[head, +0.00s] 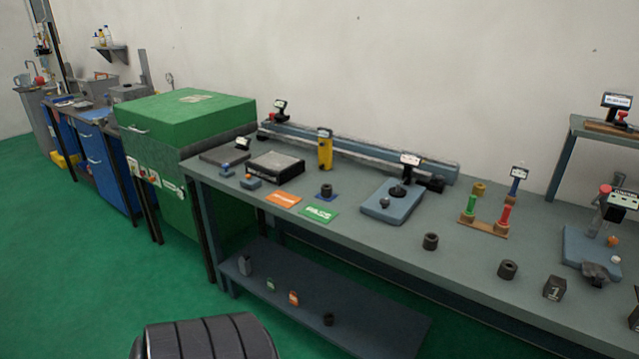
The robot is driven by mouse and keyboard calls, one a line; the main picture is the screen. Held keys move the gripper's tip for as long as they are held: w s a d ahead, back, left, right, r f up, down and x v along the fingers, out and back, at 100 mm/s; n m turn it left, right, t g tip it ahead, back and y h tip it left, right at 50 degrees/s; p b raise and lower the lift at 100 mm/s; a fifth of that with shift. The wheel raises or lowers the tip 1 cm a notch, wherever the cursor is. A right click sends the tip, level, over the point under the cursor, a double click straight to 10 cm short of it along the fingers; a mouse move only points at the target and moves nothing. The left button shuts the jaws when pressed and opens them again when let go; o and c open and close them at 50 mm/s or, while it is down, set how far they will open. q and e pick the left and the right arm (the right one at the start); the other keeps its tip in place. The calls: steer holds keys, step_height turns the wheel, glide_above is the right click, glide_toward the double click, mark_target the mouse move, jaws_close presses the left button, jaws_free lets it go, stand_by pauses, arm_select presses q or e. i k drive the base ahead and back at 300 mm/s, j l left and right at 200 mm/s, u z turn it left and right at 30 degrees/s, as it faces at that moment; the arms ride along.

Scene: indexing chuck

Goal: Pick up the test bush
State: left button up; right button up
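Several dark ring-like bushes stand on the grey bench, and I cannot tell which is the test bush. One dark bush (430,241) stands alone at mid-bench near the front edge. A second dark bush (507,269) stands to its right. A third dark bush (326,191) sits on a small blue pad further left, behind a green card (319,213). Neither of my grippers is in view.
The bench (390,231) also holds a blue-grey gauge plate (387,208), a wooden stand (482,228) with green and red plugs, and a dark numbered block (554,288). A green cabinet (187,125) adjoins its left end. A black ribbed object (210,340) fills the bottom foreground.

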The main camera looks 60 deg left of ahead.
mark_target(327, 191)
steer(key=u, duration=1.95)
steer(key=i+j, duration=0.3)
steer(key=j, duration=0.2)
steer(key=i+z, duration=0.05)
